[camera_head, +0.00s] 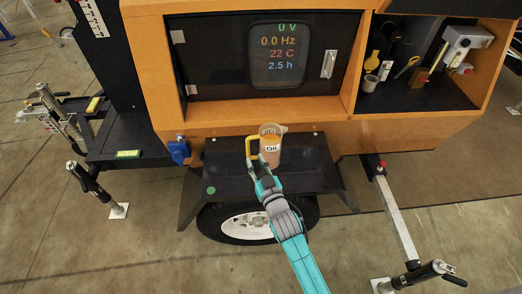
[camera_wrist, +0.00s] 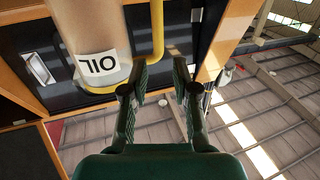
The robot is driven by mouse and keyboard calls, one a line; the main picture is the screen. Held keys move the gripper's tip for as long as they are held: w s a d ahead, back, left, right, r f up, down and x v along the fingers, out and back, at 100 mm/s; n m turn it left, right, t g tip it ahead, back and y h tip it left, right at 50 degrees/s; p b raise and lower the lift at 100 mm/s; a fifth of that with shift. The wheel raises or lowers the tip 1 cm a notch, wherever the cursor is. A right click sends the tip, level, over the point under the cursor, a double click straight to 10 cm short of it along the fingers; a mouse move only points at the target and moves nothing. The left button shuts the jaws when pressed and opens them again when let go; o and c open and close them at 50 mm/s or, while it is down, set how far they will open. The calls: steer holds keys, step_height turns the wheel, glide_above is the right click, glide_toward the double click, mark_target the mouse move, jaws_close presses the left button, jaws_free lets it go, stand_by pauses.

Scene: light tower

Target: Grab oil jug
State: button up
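The oil jug (camera_head: 270,150) is a clear jug with brownish contents, a white "OIL" label and a yellow handle (camera_head: 249,147). It stands upright on the black fender shelf in the head view. In the wrist view the jug (camera_wrist: 92,35) appears upside down at upper left, with its yellow handle (camera_wrist: 157,28) near the middle. My gripper (camera_head: 254,165) is at the handle's lower part. In the wrist view my gripper (camera_wrist: 160,68) is open, and the handle shows between the fingertips in the picture. I cannot tell whether the fingers touch it.
The black shelf (camera_head: 308,165) sits above a wheel (camera_head: 250,226) of the orange trailer. A display panel (camera_head: 279,57) is behind the jug. An open compartment (camera_head: 420,90) at right holds a funnel, a cup and other small items. A blue object (camera_head: 178,150) hangs left of the shelf.

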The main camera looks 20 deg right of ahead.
mark_target(248, 144)
steer(key=shift+w+d, duration=0.2)
steer(key=shift+w, duration=4.35)
jaws_close()
steer(key=shift+r, duration=0.1)
